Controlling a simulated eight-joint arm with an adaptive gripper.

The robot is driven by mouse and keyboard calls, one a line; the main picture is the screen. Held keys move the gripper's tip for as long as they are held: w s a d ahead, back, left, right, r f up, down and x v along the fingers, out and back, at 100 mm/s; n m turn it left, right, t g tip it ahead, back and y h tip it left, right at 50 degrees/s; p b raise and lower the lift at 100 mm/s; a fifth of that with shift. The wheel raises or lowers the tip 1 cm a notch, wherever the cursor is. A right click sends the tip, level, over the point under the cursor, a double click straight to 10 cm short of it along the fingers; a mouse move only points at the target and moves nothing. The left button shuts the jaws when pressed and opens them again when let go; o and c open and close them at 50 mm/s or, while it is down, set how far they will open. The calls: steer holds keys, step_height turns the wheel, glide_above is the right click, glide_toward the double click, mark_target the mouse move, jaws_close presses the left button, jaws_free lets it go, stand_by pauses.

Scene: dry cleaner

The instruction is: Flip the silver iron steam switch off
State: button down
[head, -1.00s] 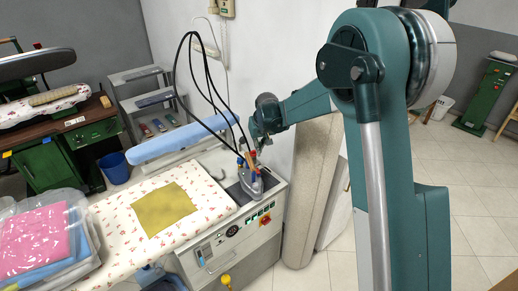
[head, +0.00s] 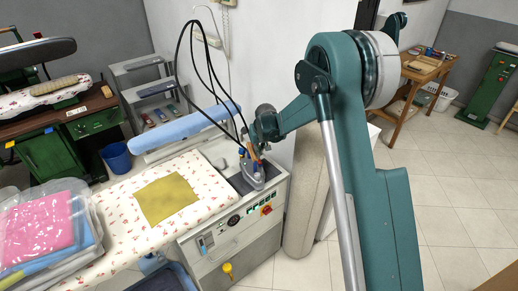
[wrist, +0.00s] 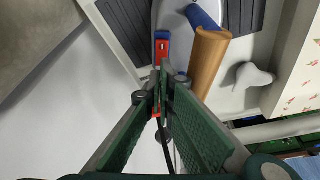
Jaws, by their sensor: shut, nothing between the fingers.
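The silver iron (head: 251,181) stands on the dark rest at the right end of the ironing station, with black cords rising from it. In the wrist view its silver body (wrist: 238,14) is at the top edge, with a brown handle (wrist: 207,62) and a red-and-blue part (wrist: 162,48). More red shows partly behind my fingers. My gripper (wrist: 165,66) is shut and empty, its tips over or against the red part; contact cannot be told. In the head view my gripper (head: 256,143) is just above the iron. The steam switch's position cannot be read.
A yellow cloth (head: 167,199) lies on the floral ironing board (head: 118,222). A blue padded arm (head: 180,136) is behind it. The control panel (head: 236,221) is below the iron. A wall and a pale upright roll (head: 308,190) stand close to my arm.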

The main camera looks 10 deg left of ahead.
steer(key=shift+f, duration=0.5)
steer(key=shift+w+f+b, duration=0.2)
steer(key=shift+f+b, duration=0.2)
steer(key=shift+b, duration=0.3)
steer(key=shift+s+d, duration=0.1)
steer(key=shift+s, duration=0.2)
steer(key=shift+s+d+r, duration=0.15)
steer(key=shift+s+r, duration=0.05)
steer(key=shift+s, duration=0.15)
steer(key=shift+r, duration=0.2)
